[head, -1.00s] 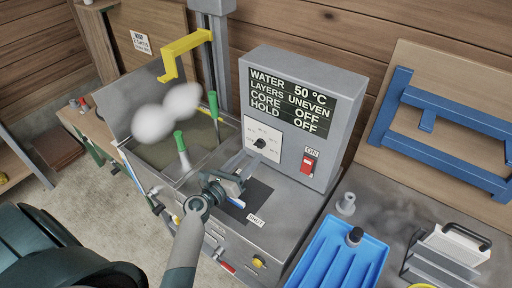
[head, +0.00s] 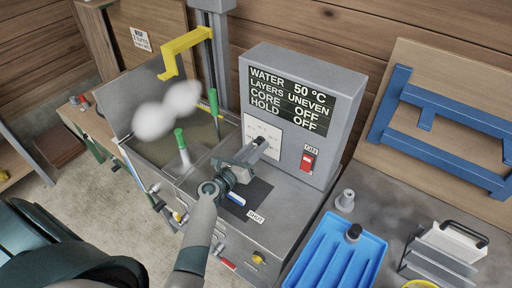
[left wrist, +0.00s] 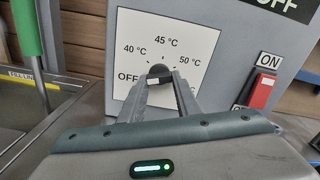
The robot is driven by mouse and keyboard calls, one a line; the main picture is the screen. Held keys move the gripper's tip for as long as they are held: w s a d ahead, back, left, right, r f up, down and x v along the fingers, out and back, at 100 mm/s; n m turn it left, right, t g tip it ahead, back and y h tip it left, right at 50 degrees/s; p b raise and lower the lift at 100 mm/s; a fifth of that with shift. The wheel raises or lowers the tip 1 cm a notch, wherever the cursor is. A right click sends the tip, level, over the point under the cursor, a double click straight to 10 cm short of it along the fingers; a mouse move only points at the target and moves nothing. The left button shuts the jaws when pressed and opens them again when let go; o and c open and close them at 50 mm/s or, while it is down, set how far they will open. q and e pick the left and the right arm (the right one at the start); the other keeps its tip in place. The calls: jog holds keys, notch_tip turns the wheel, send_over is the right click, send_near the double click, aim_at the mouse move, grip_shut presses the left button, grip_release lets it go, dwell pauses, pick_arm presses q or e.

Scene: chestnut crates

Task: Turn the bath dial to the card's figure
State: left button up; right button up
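The bath dial (left wrist: 159,71) is a small dark knob on a white plate (left wrist: 180,35) marked OFF, 40, 45 and 50 °C; any further mark is hidden by a finger. Its pointer direction is not clear. My left gripper (head: 258,145) is at the dial; in the left wrist view its fingers (left wrist: 160,82) stand open on either side of the knob, with no clear contact. In the head view the gripper mostly hides the knob. My right gripper is out of view.
A red switch (head: 308,160) marked ON sits right of the dial. The open bath (head: 160,150) with green-handled tools and steam lies to the left, under a yellow hook (head: 183,52). A blue tray (head: 338,250) and a blue frame (head: 440,120) are at right.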

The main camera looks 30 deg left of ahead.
pick_arm(q)
jog(key=shift+m, duration=0.4)
jog(key=m+b, duration=0.1)
jog(key=m, duration=0.4)
jog(key=m+b, duration=0.2)
jog(key=m, duration=0.3)
jog(key=m+b, duration=0.2)
jog(key=m, duration=0.4)
jog(key=shift+w+a+r, duration=0.1)
jog(key=shift+a+r, duration=0.1)
jog(key=shift+a, duration=0.15)
jog(key=m, duration=0.5)
jog(key=shift+r, duration=0.1)
jog(key=o, duration=1)
jog(key=shift+o, duration=0.2)
